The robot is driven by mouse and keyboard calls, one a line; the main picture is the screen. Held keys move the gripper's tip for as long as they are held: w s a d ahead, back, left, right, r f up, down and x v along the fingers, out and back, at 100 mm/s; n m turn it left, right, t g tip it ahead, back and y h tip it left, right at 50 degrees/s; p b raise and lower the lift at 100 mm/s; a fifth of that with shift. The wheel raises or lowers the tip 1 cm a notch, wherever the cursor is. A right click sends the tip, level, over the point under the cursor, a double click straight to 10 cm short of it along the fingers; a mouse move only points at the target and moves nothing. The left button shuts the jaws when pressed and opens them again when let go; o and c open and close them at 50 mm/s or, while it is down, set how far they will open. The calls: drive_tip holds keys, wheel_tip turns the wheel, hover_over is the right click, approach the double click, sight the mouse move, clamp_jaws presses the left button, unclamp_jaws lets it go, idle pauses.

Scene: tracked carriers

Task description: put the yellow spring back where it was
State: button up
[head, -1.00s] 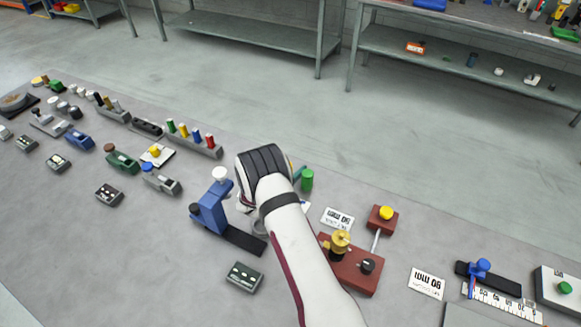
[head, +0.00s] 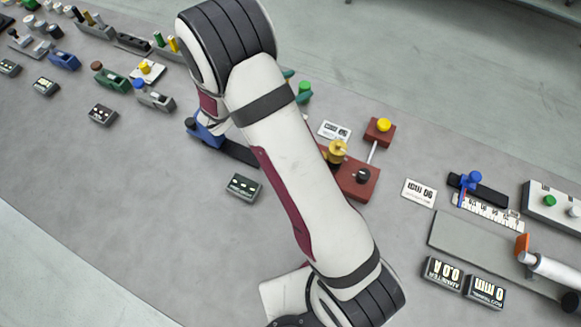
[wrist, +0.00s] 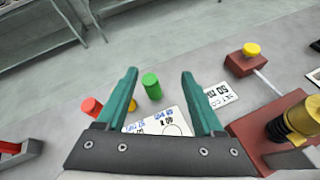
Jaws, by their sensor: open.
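My gripper (wrist: 160,73) is open and empty in the wrist view, its two teal fingers apart above the table. A green cylinder (wrist: 151,86) stands beyond the gap between them. A small yellow piece (wrist: 133,104) shows beside the left finger, which partly hides it; I cannot tell whether it is the yellow spring. A red cylinder (wrist: 90,107) stands left of that finger. A yellow cylinder (head: 174,43) stands in a grey rack (head: 176,55), partly hidden by my arm in the head view. A gold-coloured piece (head: 337,150) sits on a red-brown fixture (head: 358,185).
A printed card (wrist: 160,123) lies under the gripper. A yellow-knobbed red block (head: 379,133) is joined to the fixture by a rod. A blue clamp (head: 203,130) stands under my arm. The table's front left is bare.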

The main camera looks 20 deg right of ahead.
drive_tip(key=s+d+r+m+g+y, duration=0.1)
drive_tip(key=s+d+r+m+g, duration=0.2)
drive_tip(key=s+m, duration=0.4)
drive_tip(key=s+d+r+m+g+y, duration=0.1)
drive_tip(key=s+r+m+g, duration=0.4)
drive_tip(key=s, duration=0.4)
drive_tip(key=s+a+r+m+t+y, duration=0.1)
drive_tip(key=s+a+r+m+y, duration=0.1)
drive_tip(key=s+a+m+y, duration=0.9)
drive_tip(key=s+a+m, duration=0.3)
drive_tip(key=s+a, duration=0.1)
drive_tip(key=shift+s+r+t, duration=0.15)
drive_tip(key=shift+r+t, duration=0.1)
drive_tip(key=shift+t, duration=0.05)
